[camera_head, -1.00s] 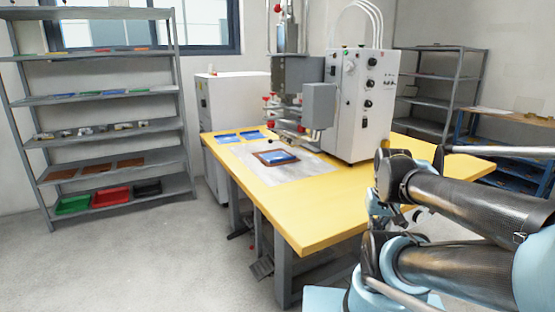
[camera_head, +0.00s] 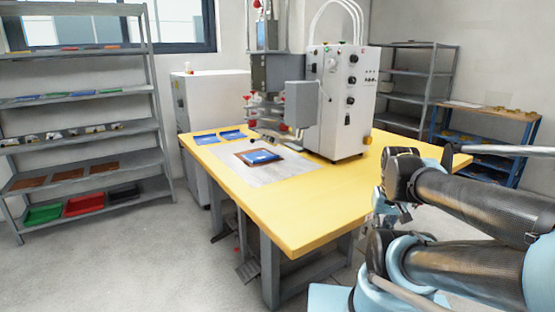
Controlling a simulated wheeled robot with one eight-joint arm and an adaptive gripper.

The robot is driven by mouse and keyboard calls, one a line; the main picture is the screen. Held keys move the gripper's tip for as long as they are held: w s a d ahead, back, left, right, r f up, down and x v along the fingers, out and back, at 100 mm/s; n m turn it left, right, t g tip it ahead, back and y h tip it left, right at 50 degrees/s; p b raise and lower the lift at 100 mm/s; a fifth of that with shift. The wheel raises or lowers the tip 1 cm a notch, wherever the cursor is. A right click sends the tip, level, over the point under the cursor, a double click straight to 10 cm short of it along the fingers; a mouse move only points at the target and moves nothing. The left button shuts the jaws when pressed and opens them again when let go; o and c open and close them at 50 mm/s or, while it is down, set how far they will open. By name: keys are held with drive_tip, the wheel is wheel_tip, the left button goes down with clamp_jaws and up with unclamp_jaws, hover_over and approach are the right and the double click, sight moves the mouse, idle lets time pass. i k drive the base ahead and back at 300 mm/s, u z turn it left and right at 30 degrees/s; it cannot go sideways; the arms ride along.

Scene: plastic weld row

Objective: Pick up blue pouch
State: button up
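A blue pouch (camera_head: 261,156) lies flat in a brown tray (camera_head: 243,158) on a grey mat, on the yellow table. Two more blue flat pieces, which look like pouches, lie at the table's back left: one on the left (camera_head: 206,139) and one on the right (camera_head: 232,134). My gripper (camera_head: 389,212) is at the lower right, partly hidden by my folded arm. It is beyond the table's right front edge, well apart from the pouches. I cannot tell whether its fingers are open or shut.
A white and grey welding machine (camera_head: 343,100) stands on the yellow table (camera_head: 282,208), behind the tray. A grey shelf (camera_head: 92,139) with coloured bins stands at the left. A blue workbench (camera_head: 487,112) stands at the right. The floor at the front left is clear.

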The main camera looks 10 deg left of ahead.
sight(257, 157)
drive_tip(key=z, duration=1.6)
drive_tip(key=k, duration=1.55)
drive_tip(key=u, duration=1.85)
drive_tip(key=i, duration=1)
drive_tip(key=z, duration=0.05)
